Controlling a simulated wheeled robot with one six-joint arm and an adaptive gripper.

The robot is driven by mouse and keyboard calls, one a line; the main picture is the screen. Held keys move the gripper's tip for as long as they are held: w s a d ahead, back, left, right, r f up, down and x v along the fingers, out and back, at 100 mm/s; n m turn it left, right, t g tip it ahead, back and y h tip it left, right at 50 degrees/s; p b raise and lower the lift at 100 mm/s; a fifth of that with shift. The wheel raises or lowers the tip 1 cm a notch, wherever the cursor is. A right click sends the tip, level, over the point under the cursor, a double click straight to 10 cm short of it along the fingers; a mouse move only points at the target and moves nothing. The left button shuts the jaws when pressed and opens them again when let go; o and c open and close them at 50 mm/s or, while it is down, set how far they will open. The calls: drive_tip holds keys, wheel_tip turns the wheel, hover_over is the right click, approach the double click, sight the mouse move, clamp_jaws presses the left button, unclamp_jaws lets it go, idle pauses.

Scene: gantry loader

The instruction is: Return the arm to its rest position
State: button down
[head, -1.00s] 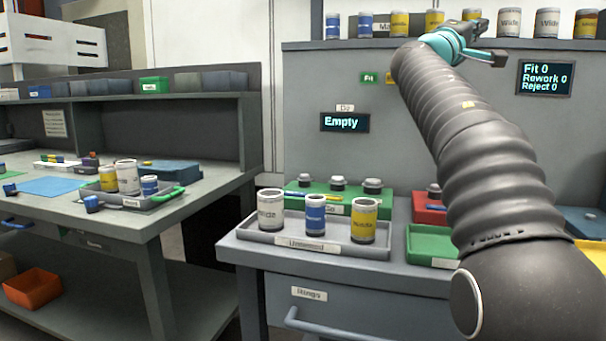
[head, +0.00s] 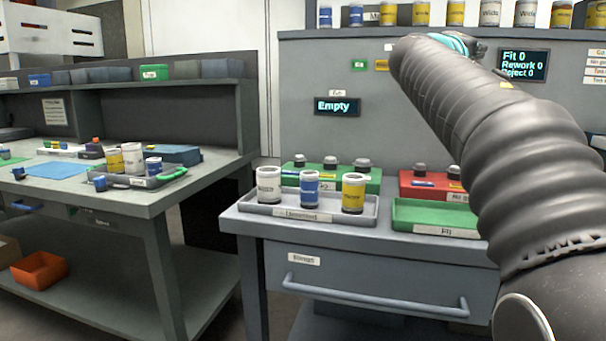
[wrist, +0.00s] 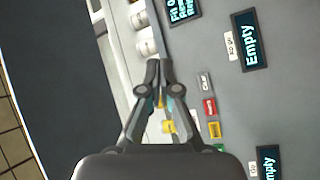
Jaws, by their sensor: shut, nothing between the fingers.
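My arm rises from the lower right of the head view and reaches up toward the back panel. My gripper (wrist: 160,72) shows in the wrist view with its fingertips together and nothing between them. In the head view only a teal part of the wrist end (head: 455,42) shows, and the fingers are mostly hidden behind the arm. The gripper is up near the top of the grey panel (head: 430,120), close to the row of cans on the shelf.
A grey tray (head: 362,217) on the bench holds a white, a blue and a yellow can. A green tray (head: 435,228) beside it looks empty. A green block (head: 350,175) and a red block (head: 410,185) stand behind. A second workbench (head: 130,200) is at left.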

drive_tip(key=s+a+f+m+g+y+b, duration=0.1)
drive_tip(key=s+a+f+y, duration=0.4)
drive_tip(key=s+f, duration=0.6)
drive_tip(key=s+a+f+m+g+y+b, duration=0.1)
drive_tip(key=s+a+f+g+y, duration=0.2)
drive_tip(key=s+f, duration=0.8)
drive_tip(key=s+a+f+m+g+y+b, duration=0.1)
drive_tip(key=s+a+f+y, duration=0.6)
drive_tip(key=f, duration=2.4)
drive_tip(key=s+a+g, duration=0.1)
drive_tip(key=s+a, duration=0.2)
drive_tip(key=s, duration=0.1)
drive_tip(key=shift+s+g+y, duration=0.15)
drive_tip(key=shift+g+y, duration=0.15)
